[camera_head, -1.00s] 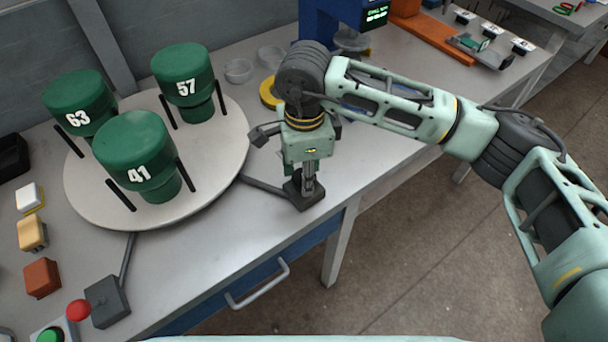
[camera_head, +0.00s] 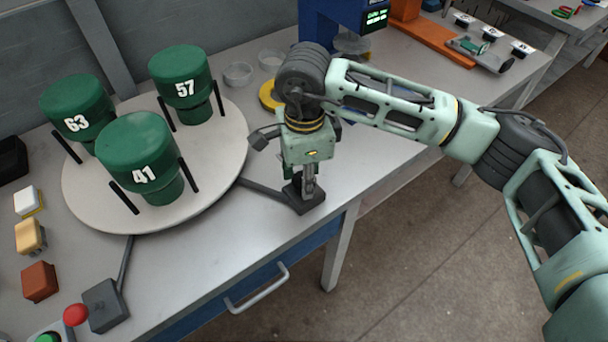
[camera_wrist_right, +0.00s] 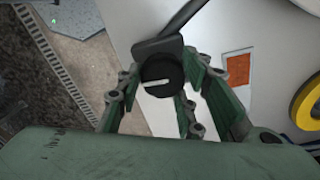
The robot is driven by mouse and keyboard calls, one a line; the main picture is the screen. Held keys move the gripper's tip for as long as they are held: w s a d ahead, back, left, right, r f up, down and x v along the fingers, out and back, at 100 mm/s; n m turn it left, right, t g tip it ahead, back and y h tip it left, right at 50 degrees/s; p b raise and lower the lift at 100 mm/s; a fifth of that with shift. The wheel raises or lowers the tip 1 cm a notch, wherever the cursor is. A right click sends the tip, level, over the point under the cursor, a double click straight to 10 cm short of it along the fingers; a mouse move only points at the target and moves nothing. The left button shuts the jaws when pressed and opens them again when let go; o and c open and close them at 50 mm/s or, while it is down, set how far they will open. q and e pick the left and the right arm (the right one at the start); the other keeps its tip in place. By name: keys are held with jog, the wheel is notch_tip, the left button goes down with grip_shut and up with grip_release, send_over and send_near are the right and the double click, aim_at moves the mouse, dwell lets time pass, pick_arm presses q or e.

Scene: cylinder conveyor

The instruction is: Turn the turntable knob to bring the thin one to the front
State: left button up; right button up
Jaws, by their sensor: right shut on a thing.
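The round white turntable (camera_head: 92,213) carries three green stepped cylinders with wide tops and narrower lower parts. Cylinder 41 (camera_head: 140,150) stands at the front, cylinder 63 (camera_head: 80,105) at the left and cylinder 57 (camera_head: 180,70) at the back right. Cylinder 57 looks narrowest, though it is farther off than 41. The knob (camera_wrist_right: 160,88) is black with a white line, on a dark block (camera_head: 310,203) joined to the turntable by a bar. My right gripper (camera_head: 308,188) points down at the block, its fingers shut around the knob. My left gripper is out of view.
Black posts (camera_head: 190,175) stand beside the cylinders. A red-topped lever box (camera_head: 105,305) and several coloured blocks (camera_head: 39,281) line the left side. Clear dishes (camera_head: 238,73) and a yellow ring (camera_head: 269,95) lie behind my gripper. The table's front edge is close to the block.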

jog(key=shift+s+f, duration=0.25)
dwell(0.7)
jog(key=o, duration=1.1)
jog(key=shift+d+r, duration=0.1)
jog(key=shift+c, duration=0.2)
jog(key=shift+w+r, duration=0.1)
jog(key=shift+r, duration=0.05)
jog(key=shift+r, duration=0.35)
notch_tip(320, 180, up, 11)
jog(key=shift+c, duration=0.2)
